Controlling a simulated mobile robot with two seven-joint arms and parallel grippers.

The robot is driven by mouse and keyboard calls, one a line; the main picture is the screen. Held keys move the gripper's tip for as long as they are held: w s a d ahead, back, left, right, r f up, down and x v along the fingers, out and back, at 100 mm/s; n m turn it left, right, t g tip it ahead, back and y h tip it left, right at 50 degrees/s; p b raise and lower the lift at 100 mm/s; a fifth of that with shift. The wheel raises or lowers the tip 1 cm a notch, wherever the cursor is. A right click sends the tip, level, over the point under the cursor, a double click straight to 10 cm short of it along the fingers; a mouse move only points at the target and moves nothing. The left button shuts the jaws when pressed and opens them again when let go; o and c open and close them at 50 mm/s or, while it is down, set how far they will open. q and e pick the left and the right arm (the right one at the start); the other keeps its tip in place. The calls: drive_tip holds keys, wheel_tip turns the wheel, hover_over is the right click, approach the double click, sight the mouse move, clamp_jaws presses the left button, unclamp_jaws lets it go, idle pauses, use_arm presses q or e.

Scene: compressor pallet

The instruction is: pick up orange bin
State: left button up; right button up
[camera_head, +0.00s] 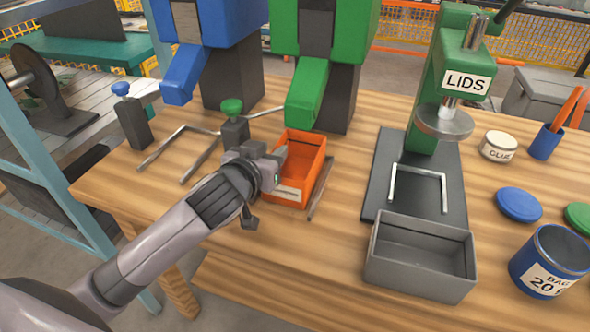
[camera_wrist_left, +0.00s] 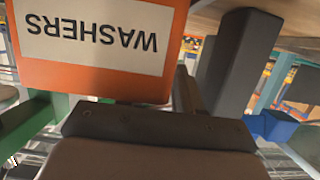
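The orange bin (camera_head: 308,160) stands upright on the wooden table below the green dispenser. It appears empty. Its front carries a white label, which reads WASHERS, upside down, in the left wrist view, where the bin (camera_wrist_left: 95,85) fills the upper left. My left gripper (camera_head: 272,168) is at the bin's left front side, close against its left wall. The fingertips are largely hidden, and I cannot tell how wide they stand or whether they touch the wall. My right gripper is not in view.
A grey bin (camera_head: 420,256) stands at the table's front, right of the orange bin. A green LIDS press (camera_head: 440,80) stands behind it. A green-topped dark post (camera_head: 235,125) is close behind my left gripper. Thin metal rails (camera_head: 320,190) flank the orange bin. Bare table lies in front.

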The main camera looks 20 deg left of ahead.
use_arm(q)
clamp_jaws()
drive_tip(key=shift+r, duration=0.1)
drive_tip(key=shift+r, duration=0.5)
wheel_tip(320, 180, up, 2)
drive_tip(key=shift+r+p, duration=0.2)
drive_tip(key=shift+p, duration=0.15)
drive_tip(key=s+p, duration=0.5)
drive_tip(key=s, duration=1.3)
drive_tip(key=shift+a, duration=0.35)
